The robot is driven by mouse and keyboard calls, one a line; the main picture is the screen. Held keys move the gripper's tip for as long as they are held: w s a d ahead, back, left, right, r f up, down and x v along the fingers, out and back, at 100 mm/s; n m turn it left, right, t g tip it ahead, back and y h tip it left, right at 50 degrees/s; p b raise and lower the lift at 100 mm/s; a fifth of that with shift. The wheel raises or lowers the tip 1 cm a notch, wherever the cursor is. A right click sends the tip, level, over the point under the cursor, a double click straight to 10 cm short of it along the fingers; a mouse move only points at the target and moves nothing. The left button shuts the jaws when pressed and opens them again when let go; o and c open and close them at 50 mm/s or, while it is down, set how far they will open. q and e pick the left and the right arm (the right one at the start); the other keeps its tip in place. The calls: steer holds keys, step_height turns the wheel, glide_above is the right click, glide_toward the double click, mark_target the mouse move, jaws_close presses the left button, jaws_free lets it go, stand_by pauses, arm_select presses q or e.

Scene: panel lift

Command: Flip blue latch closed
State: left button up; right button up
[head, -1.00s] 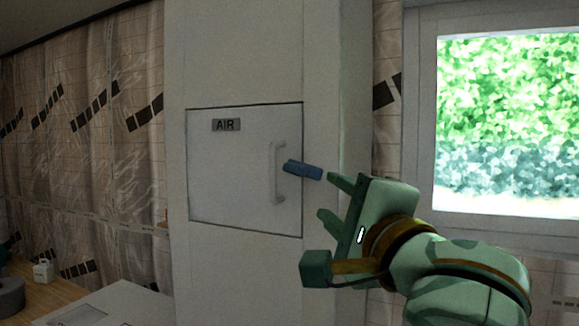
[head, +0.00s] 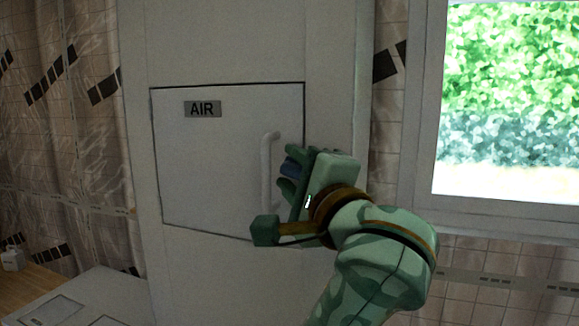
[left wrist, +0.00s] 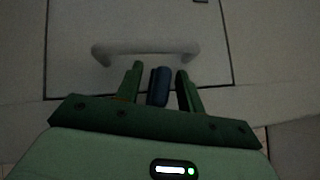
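The blue latch (head: 291,169) is at the right edge of the white AIR panel (head: 205,170), just right of the panel's handle (head: 267,170). In the head view my left gripper's fingers hide much of the latch. My left gripper (head: 288,170) is open, with one finger on each side of the latch. In the left wrist view the latch (left wrist: 159,86) stands between the two fingertips (left wrist: 158,85), with a narrow gap on each side. The panel looks flush with the column around it. My right gripper is not in view.
The pale handle also shows in the left wrist view (left wrist: 145,48), just beyond the fingertips. A bright window (head: 508,110) is at the right. A white-topped surface (head: 85,298) and a wooden tabletop (head: 30,283) are at the lower left.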

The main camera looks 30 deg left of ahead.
arm_select(q)
steer(key=shift+d, duration=0.1)
steer(key=shift+s, duration=0.1)
jaws_close()
steer(key=shift+f+n+h+b, duration=0.25)
steer(key=shift+n+h+b, duration=0.2)
steer(key=shift+b, duration=0.2)
steer(key=shift+f+n+g+h+b, duration=0.25)
steer(key=shift+n+g+h+b, duration=0.35)
steer(key=shift+n, duration=0.15)
jaws_free()
